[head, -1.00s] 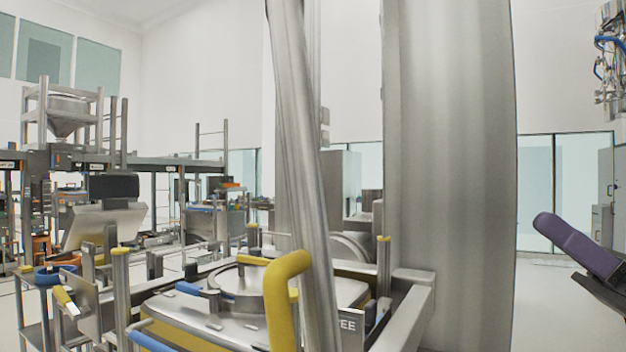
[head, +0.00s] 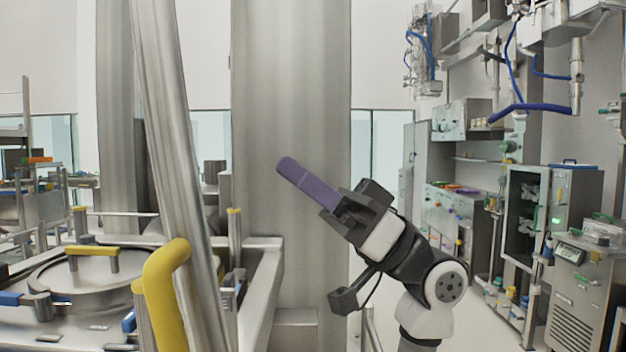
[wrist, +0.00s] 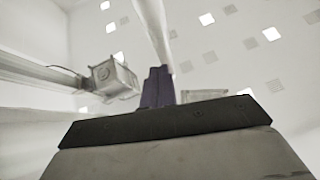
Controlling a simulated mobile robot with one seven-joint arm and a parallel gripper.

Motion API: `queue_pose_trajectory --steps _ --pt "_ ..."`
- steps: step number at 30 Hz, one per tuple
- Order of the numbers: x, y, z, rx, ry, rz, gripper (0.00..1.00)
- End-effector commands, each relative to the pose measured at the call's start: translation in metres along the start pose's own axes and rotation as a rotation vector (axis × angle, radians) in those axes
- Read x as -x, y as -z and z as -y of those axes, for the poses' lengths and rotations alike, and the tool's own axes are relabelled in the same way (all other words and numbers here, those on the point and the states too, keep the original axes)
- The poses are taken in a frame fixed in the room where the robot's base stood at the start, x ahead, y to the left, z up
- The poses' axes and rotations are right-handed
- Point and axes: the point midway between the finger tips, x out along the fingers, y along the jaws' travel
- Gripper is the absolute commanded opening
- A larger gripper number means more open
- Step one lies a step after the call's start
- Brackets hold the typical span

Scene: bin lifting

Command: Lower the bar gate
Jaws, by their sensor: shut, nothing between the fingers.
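The bar gate (head: 172,120) is a long round steel bar on the left of the head view. It stands nearly upright, tilted with its top to the left. A thick yellow bent handle (head: 163,290) is at its lower part. My gripper (head: 288,168) has purple fingers and is raised to the right of the bar, pointing up and left. The fingers are shut and empty. From the head, they appear in front of the wide steel column, apart from the bar. In the wrist view, the purple fingers (wrist: 158,88) are together, with a pale bar-like shape beyond them.
A wide steel column (head: 290,90) stands right of the bar. A bin with a round lid (head: 90,272) sits low at the left in a steel frame (head: 262,270). Cabinets and a lab unit (head: 570,210) stand at the right. Floor shows between my arm and them.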

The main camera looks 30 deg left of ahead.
Motion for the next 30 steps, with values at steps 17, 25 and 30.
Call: queue_pose_trajectory --steps 17,25,30 --pt "-0.075 -0.026 0.0 -0.002 0.0 -0.002 0.0" --pt "-0.076 -0.028 0.0 -0.002 0.0 -0.002 0.0" --pt "-0.077 -0.029 0.0 -0.002 0.0 0.002 0.0"
